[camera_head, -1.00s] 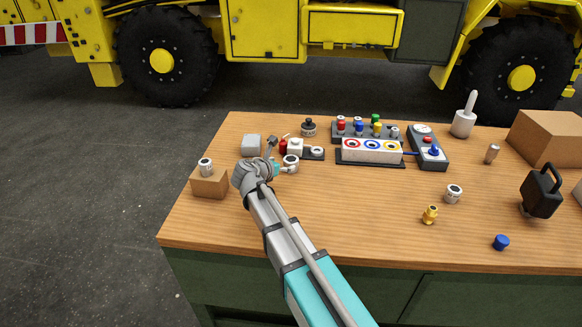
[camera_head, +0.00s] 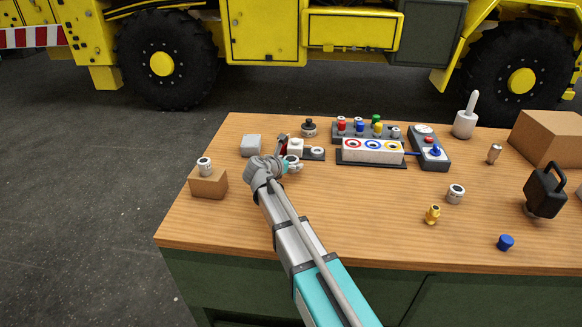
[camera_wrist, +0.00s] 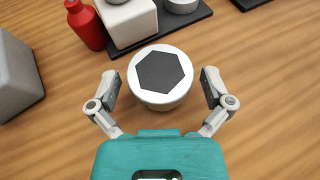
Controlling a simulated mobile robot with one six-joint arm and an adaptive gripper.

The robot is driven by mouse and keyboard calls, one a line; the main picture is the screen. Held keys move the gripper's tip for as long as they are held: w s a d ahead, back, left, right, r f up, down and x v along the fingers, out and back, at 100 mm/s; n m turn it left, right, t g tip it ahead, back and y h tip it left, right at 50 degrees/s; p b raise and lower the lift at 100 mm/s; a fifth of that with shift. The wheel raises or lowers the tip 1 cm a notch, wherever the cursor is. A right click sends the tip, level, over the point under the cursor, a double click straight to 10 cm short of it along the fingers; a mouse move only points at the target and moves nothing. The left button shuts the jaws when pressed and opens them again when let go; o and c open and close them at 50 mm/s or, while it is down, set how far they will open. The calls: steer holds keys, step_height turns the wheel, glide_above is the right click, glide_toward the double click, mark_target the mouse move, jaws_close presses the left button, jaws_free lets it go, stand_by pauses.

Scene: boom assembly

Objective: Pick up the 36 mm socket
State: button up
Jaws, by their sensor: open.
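A silvery-white round socket with a dark hexagonal opening (camera_wrist: 162,76) stands upright on the wooden table in the wrist view. My gripper (camera_wrist: 161,90) is open, with one finger on each side of the socket and visible gaps between. In the head view my gripper (camera_head: 291,165) is low over the back left of the table and partly hides this socket. Similar sockets stand on a small wooden block (camera_head: 205,167) at the left and on the open table (camera_head: 456,193) at the right. No size marking is readable.
A red bottle-like item (camera_wrist: 86,24), a white block (camera_wrist: 128,20) and a dark tray (camera_wrist: 200,14) lie just beyond the socket. A grey block (camera_wrist: 14,76) is to the left. The tabletop (camera_head: 370,215) at front centre is clear.

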stand_by(0.4)
steer(key=c, duration=1.2)
